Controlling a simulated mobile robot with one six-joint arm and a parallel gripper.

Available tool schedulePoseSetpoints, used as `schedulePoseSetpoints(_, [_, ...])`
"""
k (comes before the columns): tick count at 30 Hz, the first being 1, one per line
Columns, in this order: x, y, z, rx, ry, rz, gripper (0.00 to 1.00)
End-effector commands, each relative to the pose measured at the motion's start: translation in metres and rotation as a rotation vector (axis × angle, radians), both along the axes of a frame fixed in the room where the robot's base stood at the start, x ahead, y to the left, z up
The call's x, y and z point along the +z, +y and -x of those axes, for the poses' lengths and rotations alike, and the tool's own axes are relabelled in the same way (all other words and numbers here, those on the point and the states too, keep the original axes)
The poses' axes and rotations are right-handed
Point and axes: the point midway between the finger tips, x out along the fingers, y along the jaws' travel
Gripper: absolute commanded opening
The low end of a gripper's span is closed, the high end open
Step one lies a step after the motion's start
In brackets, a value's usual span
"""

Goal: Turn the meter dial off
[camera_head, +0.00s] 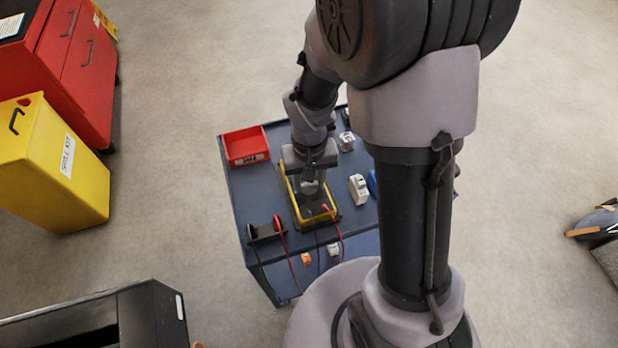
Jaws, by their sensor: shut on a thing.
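The yellow-edged meter (318,219) lies on the blue table (245,198), with red and black leads at its near end. My gripper (311,186) points down over the middle of the meter, where the dial would be. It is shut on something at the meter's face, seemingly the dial. The dial itself is hidden by my gripper, so its setting cannot be read.
A red bin (246,146) stands at the table's far left corner. A dark probe holder (266,232) is left of the meter, and white devices (358,187) are to its right. A yellow box (50,165) and a red cabinet (75,62) stand at the left. Open floor lies around the table.

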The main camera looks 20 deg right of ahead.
Motion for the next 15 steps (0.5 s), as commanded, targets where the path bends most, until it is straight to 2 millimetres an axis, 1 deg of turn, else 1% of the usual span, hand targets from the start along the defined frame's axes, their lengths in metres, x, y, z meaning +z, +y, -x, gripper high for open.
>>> schedulePoseSetpoints(6, [0.0007, -0.0004, 0.0000, 0.089, 0.000, 0.000, 0.00])
schedulePoseSetpoints(15, [0.0003, -0.0005, -0.0001, 0.136, 0.000, 0.000, 0.00])
